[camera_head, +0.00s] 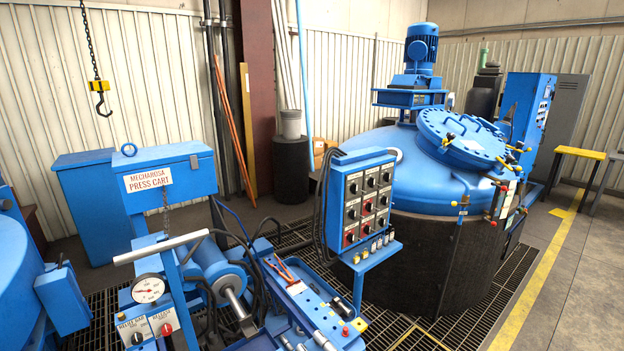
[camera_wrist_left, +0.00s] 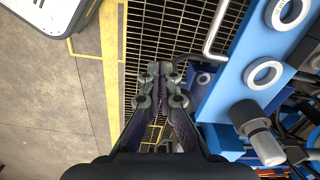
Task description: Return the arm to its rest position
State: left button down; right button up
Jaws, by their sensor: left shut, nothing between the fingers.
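My left gripper (camera_wrist_left: 160,75) shows in the left wrist view, pointing down over the floor grating. Its two fingers are together, with nothing held between the tips. Blue machine parts lie close to its right side in that view, apart from the fingers as far as I can see. Neither of my grippers shows in the head view. My right gripper is in no frame.
In the head view a blue press cart (camera_head: 170,181) stands at left, with a control panel (camera_head: 368,200) in the middle. A chain hook (camera_head: 99,95) hangs upper left. Clear floor (camera_head: 585,260) lies at right.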

pick_arm(q)
jog(key=s+a+f+n+b, duration=0.1)
jog(key=s+a+f+n, duration=0.2)
jog(key=s, duration=0.8)
jog(key=s+a+f+n+b, duration=0.1)
jog(key=s+a+f+n, duration=0.1)
jog(key=s+a+f, duration=0.2)
jog(key=s+a+f+n+t+b, duration=0.1)
jog(key=s+f, duration=0.8)
jog(key=s, duration=0.9)
jog(key=a+n+b, duration=0.1)
jog(key=a+n, duration=0.1)
jog(key=shift+s+a+n+y, duration=0.25)
jog(key=shift+a+n+y, duration=0.05)
jog(key=shift+a+y, duration=0.1)
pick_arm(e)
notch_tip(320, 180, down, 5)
pick_arm(q)
jog(key=shift+d, duration=0.1)
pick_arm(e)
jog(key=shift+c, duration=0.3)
